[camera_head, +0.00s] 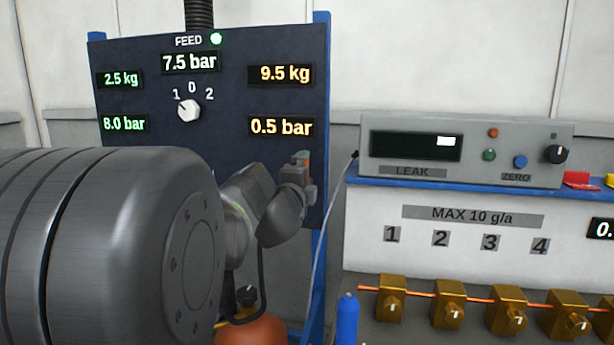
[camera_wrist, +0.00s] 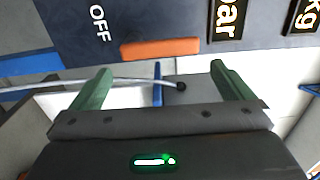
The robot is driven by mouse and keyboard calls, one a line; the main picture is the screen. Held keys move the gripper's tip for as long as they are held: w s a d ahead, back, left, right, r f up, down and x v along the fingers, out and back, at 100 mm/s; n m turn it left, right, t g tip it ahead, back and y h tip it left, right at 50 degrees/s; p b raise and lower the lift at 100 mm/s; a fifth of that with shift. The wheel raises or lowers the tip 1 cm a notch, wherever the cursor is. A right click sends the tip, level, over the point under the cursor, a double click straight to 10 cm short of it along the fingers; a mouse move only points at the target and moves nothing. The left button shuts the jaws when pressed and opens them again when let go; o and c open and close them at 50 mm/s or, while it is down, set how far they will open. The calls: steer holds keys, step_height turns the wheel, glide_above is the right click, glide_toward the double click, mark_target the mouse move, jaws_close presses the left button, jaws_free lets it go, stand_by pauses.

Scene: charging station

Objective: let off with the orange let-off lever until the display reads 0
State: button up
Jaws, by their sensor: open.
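The orange let-off lever (camera_wrist: 160,48) lies across the wrist view beside the letters "OFF" (camera_wrist: 98,22) on the dark panel. My gripper (camera_wrist: 162,72) is open, its two green fingers spread, with the lever just beyond and between the fingertips. I see no grip on it; contact cannot be told. In the head view my gripper (camera_head: 300,168) is at the lower right of the panel (camera_head: 230,90), mostly hiding the lever. The lower right display (camera_head: 281,127) reads 0.5 bar. The one above it (camera_head: 285,74) reads 9.5 kg.
The feed display (camera_head: 189,62) reads 7.5 bar beside a lit green lamp; the white knob (camera_head: 189,110) points toward 1. Left displays read 2.5 kg and 8.0 bar. A leak tester (camera_head: 465,150) stands right on a blue-edged shelf, above several brass valves. A thin grey hose hangs beside the panel.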

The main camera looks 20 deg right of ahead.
steer(key=p+v, duration=0.1)
steer(key=v, duration=0.6)
steer(key=shift+s+a, duration=0.15)
steer(key=shift+s, duration=0.05)
steer(key=b+x, duration=0.1)
steer(key=x, duration=1.3)
steer(key=shift+s+a, duration=0.1)
